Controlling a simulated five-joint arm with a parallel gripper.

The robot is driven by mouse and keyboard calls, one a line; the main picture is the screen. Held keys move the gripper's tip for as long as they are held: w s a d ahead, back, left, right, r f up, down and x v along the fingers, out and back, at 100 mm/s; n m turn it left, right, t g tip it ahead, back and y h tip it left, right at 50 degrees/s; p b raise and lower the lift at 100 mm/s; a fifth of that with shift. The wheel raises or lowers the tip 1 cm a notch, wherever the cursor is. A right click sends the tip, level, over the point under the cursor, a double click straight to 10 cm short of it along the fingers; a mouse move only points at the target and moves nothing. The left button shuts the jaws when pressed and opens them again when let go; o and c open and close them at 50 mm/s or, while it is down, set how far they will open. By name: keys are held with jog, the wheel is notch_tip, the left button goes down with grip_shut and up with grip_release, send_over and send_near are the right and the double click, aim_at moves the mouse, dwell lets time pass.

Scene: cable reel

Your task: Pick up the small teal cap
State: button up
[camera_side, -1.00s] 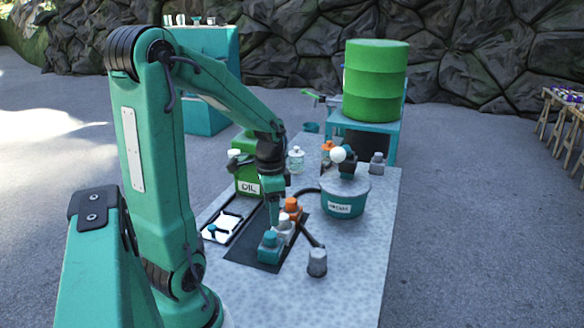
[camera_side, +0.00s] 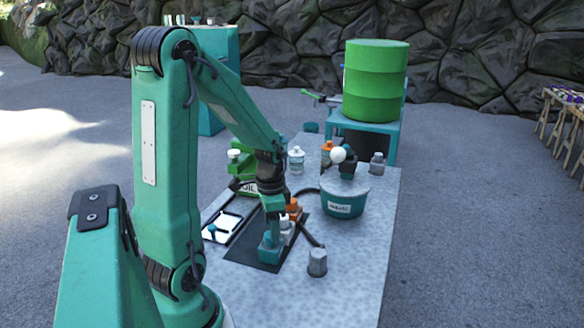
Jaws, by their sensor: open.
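A small teal block or bottle (camera_side: 271,253) stands at the front of the dark mat, and its teal cap is now mostly hidden behind my gripper. A white-topped item (camera_side: 286,224) and an orange-capped one (camera_side: 294,209) stand just behind in the same row. A small teal piece (camera_side: 212,229) also shows on the white tray at left.
The dark mat (camera_side: 240,252) lies under the row. A grey cup (camera_side: 317,262) stands close to the right, a teal tub (camera_side: 343,204) behind it. A green oil can (camera_side: 240,167) is partly hidden by my arm. The front right of the table (camera_side: 355,285) is clear.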

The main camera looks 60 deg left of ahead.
jog(key=shift+f, duration=1.35)
jog(key=c, duration=1)
